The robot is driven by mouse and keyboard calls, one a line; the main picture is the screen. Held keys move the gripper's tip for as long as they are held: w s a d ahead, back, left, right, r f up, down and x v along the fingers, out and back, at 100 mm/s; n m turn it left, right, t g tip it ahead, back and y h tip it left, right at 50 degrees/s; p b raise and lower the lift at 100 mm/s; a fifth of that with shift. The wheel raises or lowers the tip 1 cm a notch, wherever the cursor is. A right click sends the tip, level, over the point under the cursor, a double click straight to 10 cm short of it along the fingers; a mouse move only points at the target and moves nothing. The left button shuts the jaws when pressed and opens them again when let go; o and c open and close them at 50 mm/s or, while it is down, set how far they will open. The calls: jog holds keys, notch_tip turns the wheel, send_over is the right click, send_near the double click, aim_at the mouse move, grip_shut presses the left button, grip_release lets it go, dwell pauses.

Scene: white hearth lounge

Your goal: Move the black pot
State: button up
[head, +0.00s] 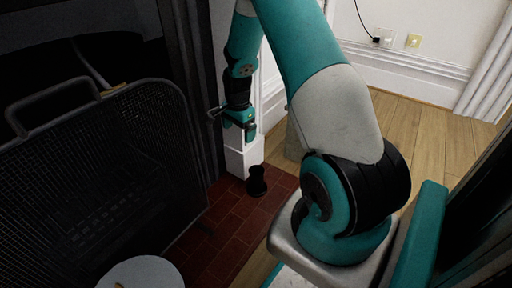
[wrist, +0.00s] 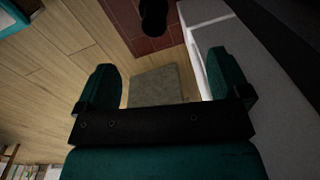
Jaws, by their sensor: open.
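The black pot (head: 257,181) is a small dark shape with a narrowed middle, standing on the red-brown tiled hearth (head: 222,214). In the wrist view the pot (wrist: 153,14) shows at the top edge, partly cut off. My gripper (head: 238,120) is above and behind the pot in the head view, close to the fireplace surround and apart from the pot. In the wrist view my gripper (wrist: 164,72) has its two fingers spread wide with nothing between them.
A mesh fire screen (head: 100,175) stands at the left. A white plinth (head: 243,158) is just behind the pot. A grey-green block (wrist: 155,86) sits on the wooden floor (wrist: 70,55) below my gripper. A pale round surface (head: 143,273) is at the bottom.

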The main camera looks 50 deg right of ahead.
aim_at(257, 174)
jog(key=s+d+f+m, duration=0.2)
jog(key=d+f+m, duration=0.3)
jog(key=d+f, duration=0.2)
jog(key=shift+f+m+g, duration=0.3)
jog(key=shift+f+m, duration=0.1)
jog(key=shift+f, duration=0.25)
notch_tip(257, 174, down, 17)
jog(key=b, duration=1)
jog(key=shift+f, duration=0.2)
grip_shut()
